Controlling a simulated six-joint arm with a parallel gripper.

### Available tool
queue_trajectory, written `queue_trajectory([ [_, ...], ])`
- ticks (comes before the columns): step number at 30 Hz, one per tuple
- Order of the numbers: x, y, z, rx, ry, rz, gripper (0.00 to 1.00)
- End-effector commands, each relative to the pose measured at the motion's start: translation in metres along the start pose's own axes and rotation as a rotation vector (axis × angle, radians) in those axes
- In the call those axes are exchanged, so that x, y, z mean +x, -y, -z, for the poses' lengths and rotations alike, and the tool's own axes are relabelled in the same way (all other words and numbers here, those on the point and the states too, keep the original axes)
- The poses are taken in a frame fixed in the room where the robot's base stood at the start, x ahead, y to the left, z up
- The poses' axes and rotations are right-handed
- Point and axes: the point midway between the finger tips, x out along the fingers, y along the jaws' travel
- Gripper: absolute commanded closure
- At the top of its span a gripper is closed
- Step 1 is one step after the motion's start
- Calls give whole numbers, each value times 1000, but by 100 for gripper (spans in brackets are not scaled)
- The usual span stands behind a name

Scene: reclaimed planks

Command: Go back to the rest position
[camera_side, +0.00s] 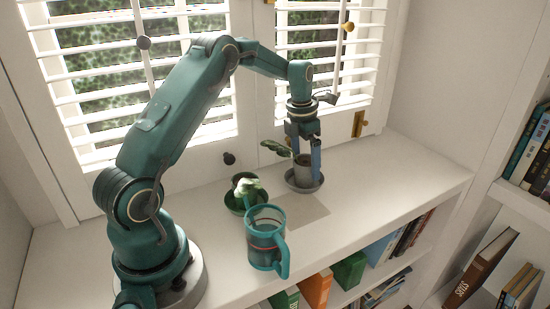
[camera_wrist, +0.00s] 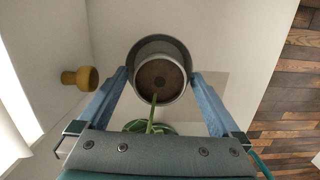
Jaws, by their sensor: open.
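My gripper (camera_side: 304,158) is low over the white sill, its blue fingers on either side of a small grey pot (camera_side: 303,172). The pot stands upright in a grey saucer (camera_side: 290,182), with a green leaf (camera_side: 276,147) leaning left. In the wrist view, the open gripper (camera_wrist: 160,76) has its fingertips at the left and right of the saucer rim (camera_wrist: 160,43). The pot's brown soil (camera_wrist: 160,76) and green stem (camera_wrist: 152,116) show between the fingers. I cannot tell whether either finger touches the pot or saucer.
A teal mug (camera_side: 264,240) and a green pot (camera_side: 236,203) with a pale-leaved plant stand on the sill (camera_side: 410,182) between my base and gripper. Window blinds (camera_side: 150,60) are behind. Books (camera_side: 375,250) fill shelves below the front edge. The sill's right end is clear.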

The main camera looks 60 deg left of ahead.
Motion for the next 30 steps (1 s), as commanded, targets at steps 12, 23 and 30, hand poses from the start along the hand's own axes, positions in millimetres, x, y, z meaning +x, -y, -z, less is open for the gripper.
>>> queue_trajectory([
  [12, -52, 4, -4, 13, 15, -7, 0],
  [23, -148, 73, 3, 318, 181, -89, 0],
  [30, -186, 124, 50, 876, 246, -185, 0],
])
